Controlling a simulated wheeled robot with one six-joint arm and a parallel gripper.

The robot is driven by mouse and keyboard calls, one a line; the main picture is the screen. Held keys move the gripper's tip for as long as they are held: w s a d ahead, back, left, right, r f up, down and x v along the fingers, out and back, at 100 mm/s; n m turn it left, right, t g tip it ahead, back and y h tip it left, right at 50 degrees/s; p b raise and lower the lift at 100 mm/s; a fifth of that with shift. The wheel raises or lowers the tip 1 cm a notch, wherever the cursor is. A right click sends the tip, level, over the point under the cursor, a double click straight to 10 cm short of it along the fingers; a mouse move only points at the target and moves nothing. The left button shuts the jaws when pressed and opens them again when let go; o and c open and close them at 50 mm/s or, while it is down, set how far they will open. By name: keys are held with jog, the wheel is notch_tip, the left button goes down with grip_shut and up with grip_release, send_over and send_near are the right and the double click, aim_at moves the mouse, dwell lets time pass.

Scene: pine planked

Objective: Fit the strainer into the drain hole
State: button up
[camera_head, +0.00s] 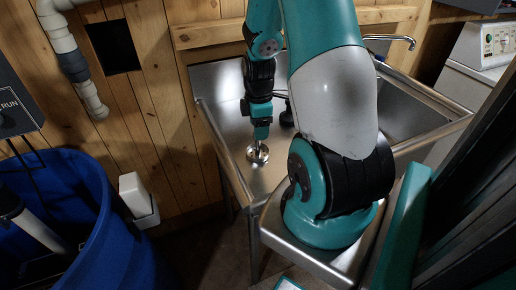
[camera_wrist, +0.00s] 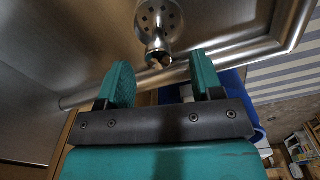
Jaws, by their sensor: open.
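The strainer (camera_head: 258,155) is a small round metal piece with a knob. It rests on the left part of the steel sink unit in the head view. In the wrist view the strainer (camera_wrist: 158,18) shows its holes and its knob points toward my gripper. My gripper (camera_wrist: 161,78) has its two teal fingers apart, with nothing between them. The knob lies just beyond the fingertips, roughly in line with the gap. In the head view my gripper (camera_head: 259,138) is right above the strainer. I cannot make out the drain hole; my arm covers much of the sink.
The steel sink unit (camera_head: 225,125) has raised rims, and a basin (camera_head: 405,112) lies to the right behind my arm. A tap (camera_head: 395,39) stands at the back. A blue barrel (camera_head: 125,235) and a white bottle-like container (camera_head: 135,195) are at the left. Plank walls stand behind.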

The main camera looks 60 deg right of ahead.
aim_at(258, 144)
jog(key=shift+w+f, duration=0.2)
jog(key=shift+f, duration=1.55)
grip_shut()
jog(key=shift+r, duration=0.1)
